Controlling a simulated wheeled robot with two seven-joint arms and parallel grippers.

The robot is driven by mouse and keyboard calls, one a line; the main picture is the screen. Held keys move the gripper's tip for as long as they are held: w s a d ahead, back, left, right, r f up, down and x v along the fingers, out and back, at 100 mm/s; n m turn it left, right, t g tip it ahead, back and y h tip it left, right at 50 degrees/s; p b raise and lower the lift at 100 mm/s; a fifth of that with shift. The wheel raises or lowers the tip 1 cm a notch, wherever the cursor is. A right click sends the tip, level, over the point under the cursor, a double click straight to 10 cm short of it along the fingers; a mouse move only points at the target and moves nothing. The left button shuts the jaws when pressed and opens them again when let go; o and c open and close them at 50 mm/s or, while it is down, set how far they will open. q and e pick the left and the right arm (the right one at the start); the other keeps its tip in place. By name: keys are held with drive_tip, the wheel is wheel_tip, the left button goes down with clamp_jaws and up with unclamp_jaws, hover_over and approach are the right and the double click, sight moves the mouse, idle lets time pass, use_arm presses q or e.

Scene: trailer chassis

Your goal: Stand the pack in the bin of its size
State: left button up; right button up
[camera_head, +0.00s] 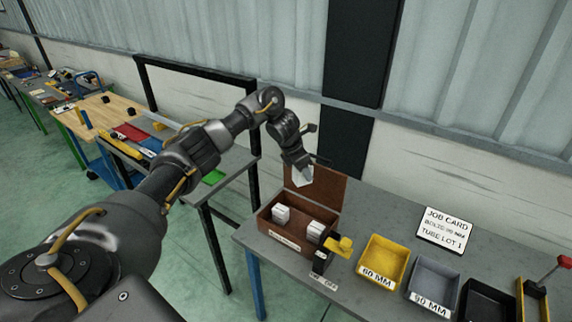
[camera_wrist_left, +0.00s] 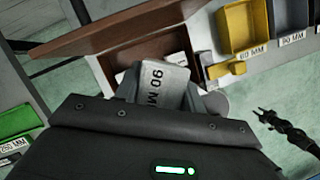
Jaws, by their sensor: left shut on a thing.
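My left gripper (camera_head: 301,172) is shut on a white pack (camera_head: 302,176) and holds it above the open brown box (camera_head: 262,219). In the left wrist view the pack (camera_wrist_left: 165,84) shows a "90 MM" marking between the fingers. The yellow bin (camera_head: 364,262) is labelled 60 MM. The grey bin (camera_head: 413,283) to its right is labelled 90 MM. A black bin (camera_head: 467,296) is further right, its label out of frame. The bins I can see into look empty. A dark jointed arm, likely my right one, shows in the left wrist view with its gripper (camera_wrist_left: 262,117) small and unclear.
White packs (camera_head: 281,214) remain inside the brown box, whose lid stands open behind. A yellow-topped device (camera_head: 340,246) stands between box and yellow bin. A job card (camera_head: 445,229) stands behind the bins. A red-knobbed fixture (camera_head: 548,275) is at far right.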

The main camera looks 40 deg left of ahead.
use_arm(q)
drive_tip(key=s+d+r+m+g+h, duration=0.1)
drive_tip(key=s+d+r+m+g, duration=0.2)
drive_tip(key=s+d+m, duration=0.6)
drive_tip(key=s+d+r+m+g+h, duration=0.1)
drive_tip(key=s+d+r+m+g, duration=0.2)
drive_tip(key=s+d+m, duration=0.7)
drive_tip(key=s+a+f+b, duration=0.1)
drive_tip(key=f+b, duration=0.6)
drive_tip(key=f, duration=0.1)
drive_tip(key=s+a+f+b, duration=0.2)
drive_tip(key=f+b, duration=0.5)
drive_tip(key=f, duration=0.1)
drive_tip(key=shift+s+m+g+y, duration=0.15)
drive_tip(key=shift+m+g+y, duration=0.15)
drive_tip(key=shift+m, duration=0.1)
